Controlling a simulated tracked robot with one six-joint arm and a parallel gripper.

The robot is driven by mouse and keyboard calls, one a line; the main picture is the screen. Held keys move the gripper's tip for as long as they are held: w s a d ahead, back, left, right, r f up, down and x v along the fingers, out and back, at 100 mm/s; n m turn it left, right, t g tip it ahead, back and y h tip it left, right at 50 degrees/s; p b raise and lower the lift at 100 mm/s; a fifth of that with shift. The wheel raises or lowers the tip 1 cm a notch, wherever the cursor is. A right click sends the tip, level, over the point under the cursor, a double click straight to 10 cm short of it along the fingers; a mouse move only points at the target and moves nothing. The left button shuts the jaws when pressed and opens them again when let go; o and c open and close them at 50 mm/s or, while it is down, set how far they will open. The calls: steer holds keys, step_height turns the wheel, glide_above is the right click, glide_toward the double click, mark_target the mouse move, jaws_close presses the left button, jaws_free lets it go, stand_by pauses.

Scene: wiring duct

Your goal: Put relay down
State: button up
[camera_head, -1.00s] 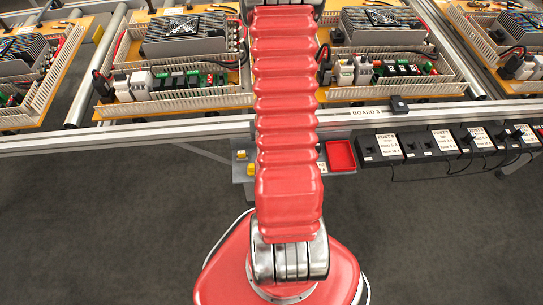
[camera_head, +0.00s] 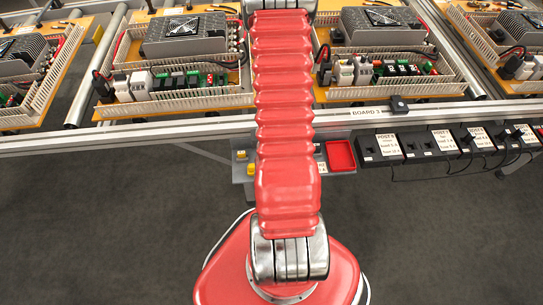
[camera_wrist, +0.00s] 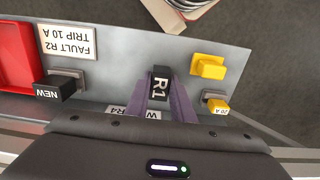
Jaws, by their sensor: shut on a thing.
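A black relay marked R1 (camera_wrist: 160,83) is between the two purple-grey fingers of my gripper (camera_wrist: 162,95), in the wrist view. My gripper is shut on it, over the grey shelf (camera_wrist: 118,70). I cannot tell whether the relay touches the shelf. A black block marked NEW (camera_wrist: 53,91) sits in a holder to the left. In the head view my red arm hides the gripper and the relay.
A red tray (camera_wrist: 14,55) is at the shelf's left, beside a label reading FAULT R2 TRIP 10 A (camera_wrist: 67,42). A large yellow block (camera_wrist: 208,67) and a small one marked 20 A (camera_wrist: 217,106) are at the right. Wired boards (camera_head: 180,85) lie beyond the rail.

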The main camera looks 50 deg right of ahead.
steer(key=shift+f, duration=0.1)
steer(key=o, duration=0.9)
steer(key=shift+o, duration=0.2)
step_height(320, 180, up, 12)
stand_by(0.4)
stand_by(0.7)
